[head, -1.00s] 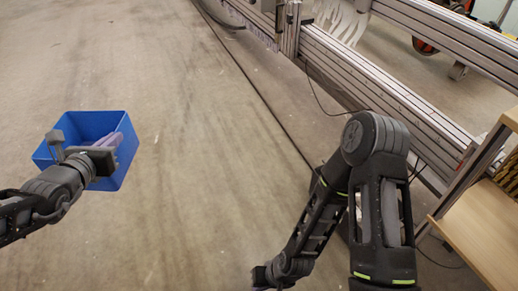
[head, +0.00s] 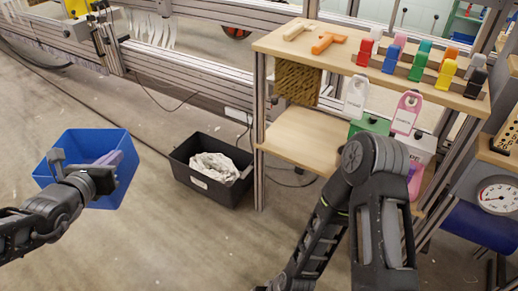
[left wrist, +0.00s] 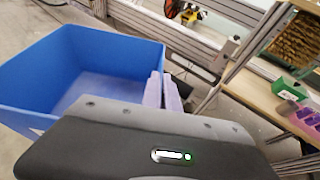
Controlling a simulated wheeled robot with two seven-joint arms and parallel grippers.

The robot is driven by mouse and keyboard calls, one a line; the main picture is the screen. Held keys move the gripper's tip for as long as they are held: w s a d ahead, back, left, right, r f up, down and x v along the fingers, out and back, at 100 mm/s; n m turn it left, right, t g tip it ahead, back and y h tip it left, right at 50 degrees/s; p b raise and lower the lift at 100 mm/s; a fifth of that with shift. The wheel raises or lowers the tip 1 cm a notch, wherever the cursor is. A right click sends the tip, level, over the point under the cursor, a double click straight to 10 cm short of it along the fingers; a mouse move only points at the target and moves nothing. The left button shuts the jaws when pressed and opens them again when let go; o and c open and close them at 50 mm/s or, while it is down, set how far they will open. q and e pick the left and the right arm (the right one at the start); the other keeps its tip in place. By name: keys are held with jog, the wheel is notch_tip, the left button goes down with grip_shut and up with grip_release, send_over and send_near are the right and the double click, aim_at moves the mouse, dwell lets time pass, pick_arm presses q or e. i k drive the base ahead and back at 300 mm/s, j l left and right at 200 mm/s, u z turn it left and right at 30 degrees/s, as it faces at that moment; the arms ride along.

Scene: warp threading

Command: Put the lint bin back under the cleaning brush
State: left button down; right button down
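The blue lint bin (head: 75,152) is at the left of the head view, open side up and slightly tilted. My left gripper (head: 105,160) is at its near right side. In the left wrist view the lavender fingers (left wrist: 162,92) are close together at the wall of the blue bin (left wrist: 45,75), shut on its edge. The bin looks empty where I can see inside. The cleaning brush (head: 297,84), a brown bristle block, hangs under the left end of the wooden shelf top. My right arm comes down at the lower middle; its gripper is cut off by the bottom edge.
A black crate (head: 183,176) with white cloth (head: 214,168) stands on the floor left of the shelf leg. A bare lower shelf board (head: 302,140) lies below the brush. Coloured clips (head: 420,60) line the top. A metal rail frame runs behind. The floor between bin and crate is clear.

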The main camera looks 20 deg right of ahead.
aim_at(309, 141)
jog(key=k+l+z, duration=0.25)
jog(key=z, duration=0.2)
jog(key=k+l+z, duration=0.55)
jog(key=l+z, duration=0.3)
jog(key=j, duration=0.1)
